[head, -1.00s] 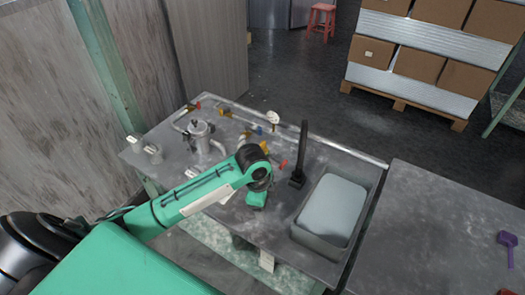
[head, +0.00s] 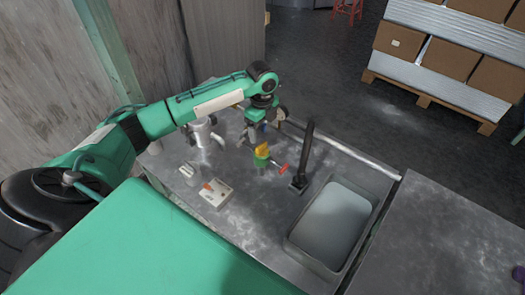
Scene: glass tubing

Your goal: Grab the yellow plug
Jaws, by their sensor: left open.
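A small yellow piece (head: 263,149), which looks like the yellow plug, shows on the metal table (head: 250,205). It is right by a green piece (head: 261,161), and a red handle-like part (head: 282,168) is close on its right. My left gripper (head: 256,136) points down just behind and above the yellow piece. It is open, and its fingertips are small and partly merged with the things around them. I cannot tell whether they touch the yellow piece. My right gripper is not in view.
A metal pot (head: 205,133) is partly behind my left arm. A white box with an orange part (head: 216,193) stands nearer. The right table (head: 440,240) is mostly clear.

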